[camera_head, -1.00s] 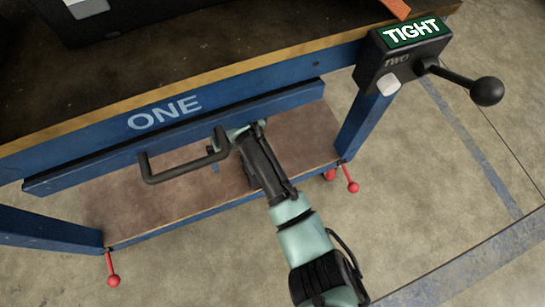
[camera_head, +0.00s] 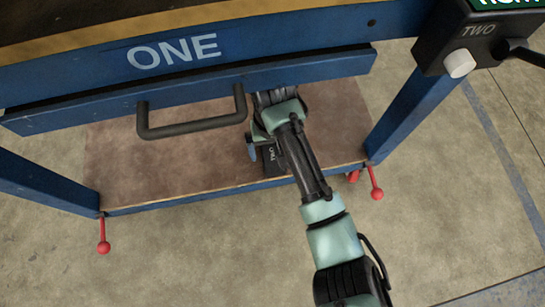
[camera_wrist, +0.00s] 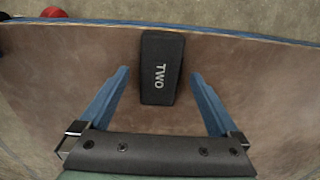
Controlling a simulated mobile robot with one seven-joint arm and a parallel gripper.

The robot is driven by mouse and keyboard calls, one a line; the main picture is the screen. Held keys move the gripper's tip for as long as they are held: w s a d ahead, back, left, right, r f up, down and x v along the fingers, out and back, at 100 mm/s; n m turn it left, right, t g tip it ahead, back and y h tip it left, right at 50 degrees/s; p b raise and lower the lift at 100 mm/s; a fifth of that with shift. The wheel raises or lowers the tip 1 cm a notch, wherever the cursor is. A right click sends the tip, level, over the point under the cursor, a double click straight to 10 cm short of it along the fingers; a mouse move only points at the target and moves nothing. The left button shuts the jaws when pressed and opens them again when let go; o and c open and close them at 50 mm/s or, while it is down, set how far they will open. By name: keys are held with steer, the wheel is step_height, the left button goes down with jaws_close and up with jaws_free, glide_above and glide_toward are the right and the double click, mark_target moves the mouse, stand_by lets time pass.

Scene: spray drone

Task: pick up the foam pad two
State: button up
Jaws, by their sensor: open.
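The foam pad two is a black block with white "TWO" lettering. It lies on the brown lower shelf (camera_head: 150,160) of the blue workbench, partly hidden behind my arm in the head view (camera_head: 273,164). In the wrist view the pad (camera_wrist: 161,62) shows nearly whole, close to the shelf's edge at the top of the picture. My gripper (camera_wrist: 159,77) is open, with one blue finger on each side of the pad and gaps between. In the head view one blue fingertip (camera_head: 252,153) shows left of the pad. Whether the fingers touch the shelf, I cannot tell.
A blue drawer marked "ONE" with a dark handle (camera_head: 195,128) hangs above the shelf, close to my arm. A black box marked "TWO" (camera_head: 450,40) with a white button sits at the bench corner. Red ball-ended levers (camera_head: 376,193) stick out near the legs.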

steer(key=shift+f, duration=0.45)
steer(key=shift+r, duration=0.1)
steer(key=c, duration=1.4)
steer(key=shift+r, duration=0.15)
